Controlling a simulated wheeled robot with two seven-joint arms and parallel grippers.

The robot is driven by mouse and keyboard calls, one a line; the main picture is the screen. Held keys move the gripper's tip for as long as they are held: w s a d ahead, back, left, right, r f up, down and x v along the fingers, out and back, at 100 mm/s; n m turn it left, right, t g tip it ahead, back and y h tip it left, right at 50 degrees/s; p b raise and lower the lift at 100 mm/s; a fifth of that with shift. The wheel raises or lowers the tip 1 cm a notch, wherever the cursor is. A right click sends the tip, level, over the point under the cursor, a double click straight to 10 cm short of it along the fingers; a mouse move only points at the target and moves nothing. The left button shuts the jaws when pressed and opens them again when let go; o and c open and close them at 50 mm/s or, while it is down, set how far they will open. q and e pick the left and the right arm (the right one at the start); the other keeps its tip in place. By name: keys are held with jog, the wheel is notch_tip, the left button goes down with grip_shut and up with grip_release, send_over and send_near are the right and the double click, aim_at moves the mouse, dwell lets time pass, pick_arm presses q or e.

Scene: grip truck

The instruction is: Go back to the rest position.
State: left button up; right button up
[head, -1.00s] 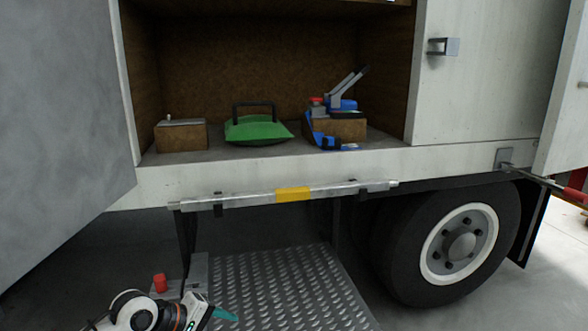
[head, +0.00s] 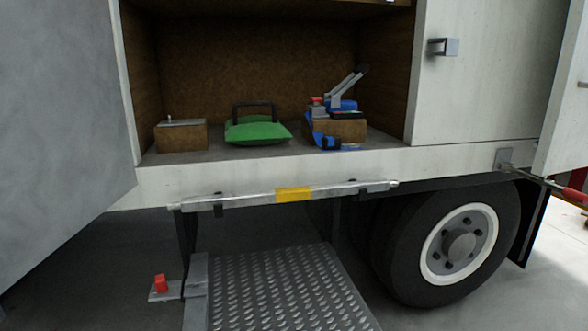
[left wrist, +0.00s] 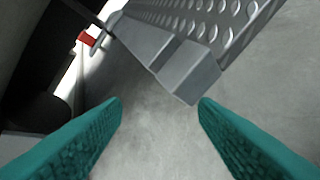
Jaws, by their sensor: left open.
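My left gripper (left wrist: 160,110) shows in the left wrist view as two teal fingers spread wide apart. Nothing is between them except a view of the concrete floor. The corner of the metal tread plate step (left wrist: 180,60) lies ahead of the fingers, apart from them. Neither gripper shows in the head view now. My right gripper is in no view.
The open truck compartment holds a brown box (head: 181,136), a green bag with a black handle (head: 257,130) and a blue tool on a wooden block (head: 340,128). The tread plate step (head: 280,290) juts out below, beside a red knob (head: 160,283) and wheel (head: 455,245).

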pick_arm(q)
jog(key=s+d+f+n+g+h, duration=0.1)
jog(key=s+f+n+g, duration=0.25)
jog(key=s, duration=0.35)
jog(key=s+d+f+n+g+h, duration=0.1)
jog(key=s+d+f+n+g, duration=0.1)
jog(key=s+g, duration=0.35)
jog(key=s+f+p, duration=0.4)
jog(key=f+p, duration=0.6)
jog(key=p, duration=0.9)
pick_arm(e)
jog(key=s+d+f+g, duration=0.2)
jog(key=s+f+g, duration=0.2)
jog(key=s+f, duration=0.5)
pick_arm(q)
jog(key=s+a+p, duration=0.3)
jog(key=s+p, duration=1)
jog(key=s, duration=0.2)
jog(key=shift+a+f, duration=0.15)
jog(key=shift+f, duration=0.25)
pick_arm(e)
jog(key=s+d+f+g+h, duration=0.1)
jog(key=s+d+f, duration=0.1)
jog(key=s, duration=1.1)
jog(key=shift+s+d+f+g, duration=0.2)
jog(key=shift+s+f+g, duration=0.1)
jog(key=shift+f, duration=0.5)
pick_arm(q)
jog(key=shift+m, duration=0.25)
